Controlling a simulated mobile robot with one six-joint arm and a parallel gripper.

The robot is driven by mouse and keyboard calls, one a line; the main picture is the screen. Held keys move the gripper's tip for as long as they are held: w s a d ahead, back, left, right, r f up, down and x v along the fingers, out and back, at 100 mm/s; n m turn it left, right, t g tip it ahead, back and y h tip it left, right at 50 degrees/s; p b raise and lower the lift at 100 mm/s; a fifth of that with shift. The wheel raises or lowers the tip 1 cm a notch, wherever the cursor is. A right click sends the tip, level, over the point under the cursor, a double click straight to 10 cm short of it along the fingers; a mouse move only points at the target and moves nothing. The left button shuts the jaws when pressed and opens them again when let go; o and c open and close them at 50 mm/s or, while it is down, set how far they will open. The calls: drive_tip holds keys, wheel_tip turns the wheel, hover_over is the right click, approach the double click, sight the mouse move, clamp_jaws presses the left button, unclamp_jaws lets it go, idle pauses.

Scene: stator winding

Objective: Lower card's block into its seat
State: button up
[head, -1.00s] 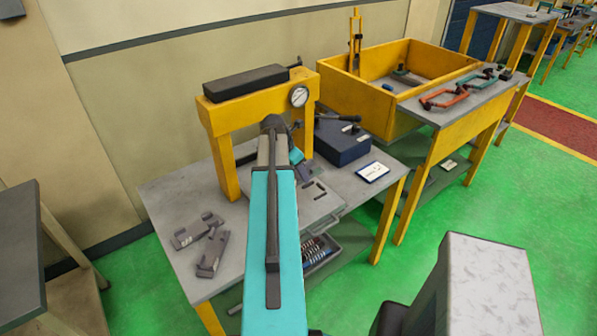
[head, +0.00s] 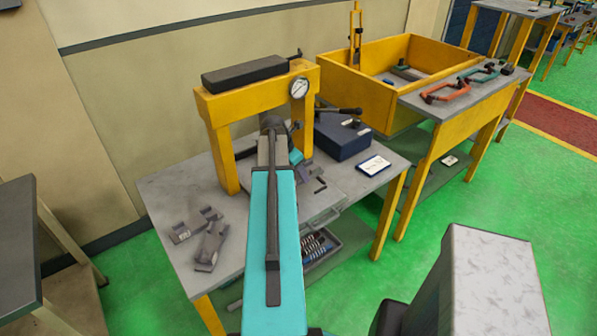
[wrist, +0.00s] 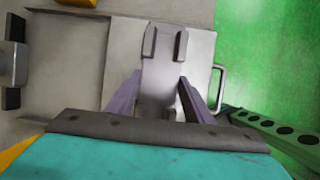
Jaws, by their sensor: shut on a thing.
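My gripper (wrist: 159,84) is shut on a grey metal block (wrist: 160,62), with a purple-grey finger on each side of it. The block has two raised dark prongs at its far end and a slot near my wrist. It is over a pale grey plate (wrist: 118,45) with a handle at its right edge. The seat is hidden under the block, and I cannot tell whether they touch. In the head view my arm hides most of the gripper; part of the block (head: 313,186) shows right of the arm. A white card (head: 373,165) lies at the table's right.
A yellow press frame (head: 222,115) with a gauge stands over the table's back. Two other grey blocks (head: 211,247) lie at the left. A dark blue box (head: 342,140) stands behind the card. A tray (head: 320,255) of parts sits below the tabletop.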

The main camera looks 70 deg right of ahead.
drive_tip(key=shift+f+b, duration=0.3)
drive_tip(key=shift+f, duration=0.35)
drive_tip(key=shift+f+b, duration=0.55)
drive_tip(key=shift+f, duration=2.2)
idle(0.9)
idle(0.8)
drive_tip(key=o, duration=2)
drive_tip(key=shift+p, duration=0.3)
drive_tip(key=shift+r+p, duration=2.7)
drive_tip(key=shift+r, duration=1.8)
